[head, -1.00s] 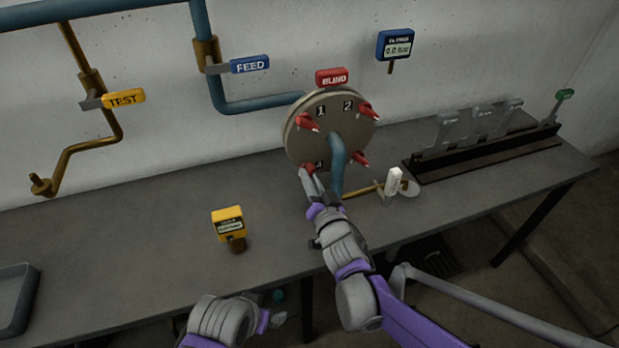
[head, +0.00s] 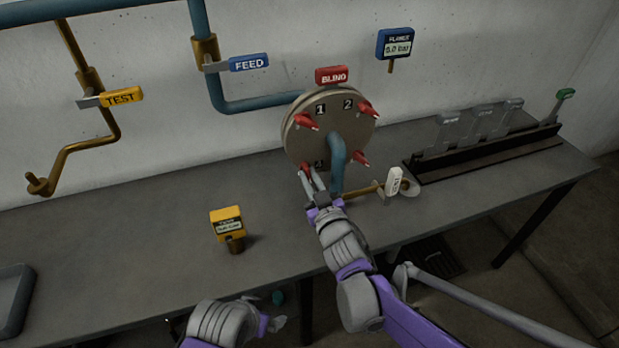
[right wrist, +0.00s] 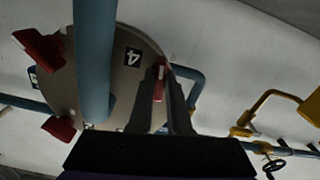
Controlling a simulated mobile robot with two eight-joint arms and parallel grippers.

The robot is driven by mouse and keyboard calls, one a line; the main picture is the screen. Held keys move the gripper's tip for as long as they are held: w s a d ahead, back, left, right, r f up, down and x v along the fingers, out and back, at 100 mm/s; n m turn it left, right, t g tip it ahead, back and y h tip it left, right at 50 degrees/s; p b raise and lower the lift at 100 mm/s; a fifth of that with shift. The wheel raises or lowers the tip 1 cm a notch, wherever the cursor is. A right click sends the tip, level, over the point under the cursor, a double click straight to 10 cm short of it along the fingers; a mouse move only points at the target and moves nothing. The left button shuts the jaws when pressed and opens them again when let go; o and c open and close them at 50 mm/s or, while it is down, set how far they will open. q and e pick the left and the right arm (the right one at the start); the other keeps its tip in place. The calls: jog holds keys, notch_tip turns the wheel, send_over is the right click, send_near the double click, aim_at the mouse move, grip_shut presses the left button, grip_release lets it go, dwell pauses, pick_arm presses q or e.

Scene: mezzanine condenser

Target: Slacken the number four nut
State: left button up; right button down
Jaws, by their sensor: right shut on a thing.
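The round beige flange (head: 312,148) stands on the bench against the wall with red winged nuts around its face. The number four nut (head: 305,168) is at the lower left, beside the label 4; in the right wrist view this red nut (right wrist: 160,77) shows at the fingers. My right gripper (head: 313,180) is shut on it, its fingers partly covering it. The nuts by labels 1 (head: 306,122) and 2 (head: 368,109) and the lower right nut (head: 359,158) are free of grippers. My left gripper (head: 276,322) is low at the front; its jaws are unclear.
A blue pipe (head: 337,165) comes out of the flange close to my right gripper. A brass valve with a white tag (head: 394,181) is just right. A yellow gauge (head: 227,222) stands on the bench at left. A blue gauge (head: 395,44) hangs on the wall.

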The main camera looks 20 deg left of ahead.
jog(key=n, duration=0.6)
jog(key=shift+d+n+p, duration=0.1)
jog(key=shift+n+p, duration=0.2)
jog(key=shift+p, duration=0.05)
dwell(0.4)
jog(key=c, duration=0.9)
grip_release()
jog(key=shift+o, duration=0.2)
jog(key=v, duration=1)
jog(key=shift+s+d+b, duration=0.25)
jog(key=shift+s+b, duration=0.05)
jog(key=shift+s, duration=0.05)
